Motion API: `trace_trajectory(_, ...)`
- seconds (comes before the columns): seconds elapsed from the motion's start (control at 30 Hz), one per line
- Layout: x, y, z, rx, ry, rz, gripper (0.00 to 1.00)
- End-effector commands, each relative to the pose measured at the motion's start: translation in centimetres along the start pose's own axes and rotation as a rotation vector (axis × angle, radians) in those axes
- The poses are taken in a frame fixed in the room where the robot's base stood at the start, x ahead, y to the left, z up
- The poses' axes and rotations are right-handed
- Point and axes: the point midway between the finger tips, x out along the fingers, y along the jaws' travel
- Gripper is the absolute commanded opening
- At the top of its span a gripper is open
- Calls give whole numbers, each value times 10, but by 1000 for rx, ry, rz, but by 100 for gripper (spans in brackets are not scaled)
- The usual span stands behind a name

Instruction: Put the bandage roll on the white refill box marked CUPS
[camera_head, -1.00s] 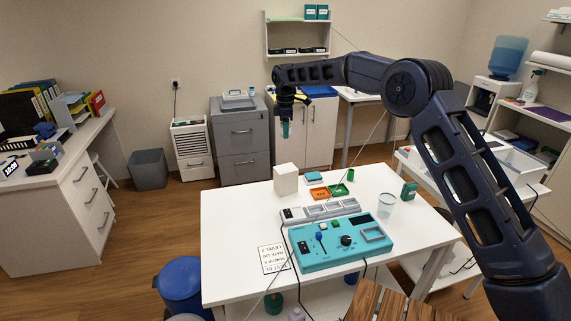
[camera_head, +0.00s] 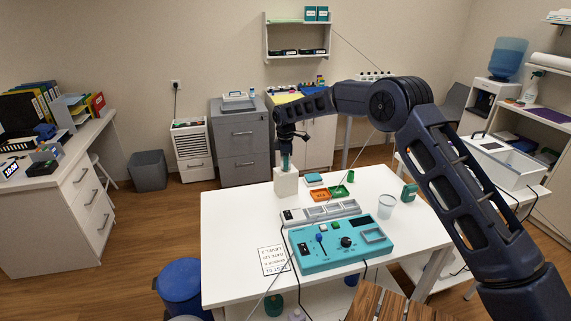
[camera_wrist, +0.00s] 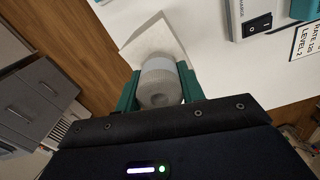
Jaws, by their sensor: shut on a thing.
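The bandage roll (camera_wrist: 159,80) is pale grey-white and sits between the two green fingers of my gripper (camera_wrist: 158,88) in the wrist view. The white box (camera_wrist: 152,38) lies just beyond the roll there, at the table's edge. In the head view the white box (camera_head: 286,184) stands on the back left of the white table, and my gripper (camera_head: 286,164) points down directly above it. I cannot tell whether the roll touches the box top. No CUPS marking is readable in these views.
A teal device (camera_head: 342,243) with knobs stands on the white table (camera_head: 232,225). A clear cup (camera_head: 386,206) stands farther right. The table's left front is mostly clear.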

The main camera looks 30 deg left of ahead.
Motion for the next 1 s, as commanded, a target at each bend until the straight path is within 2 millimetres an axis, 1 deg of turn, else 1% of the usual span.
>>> trace_trajectory(0.03,5,0,0,0,-1,0,17)
trace_trajectory(0.1,8,0,0,0,0,1,17)
trace_trajectory(0.43,11,0,0,0,0,0,17)
trace_trajectory(0.47,11,0,0,0,0,1,41)
trace_trajectory(0.5,10,0,0,0,0,1,48)
trace_trajectory(0.57,10,0,0,0,0,1,60)
trace_trajectory(0.87,9,0,0,0,0,1,60)
trace_trajectory(1.0,0,0,0,0,0,2,60)
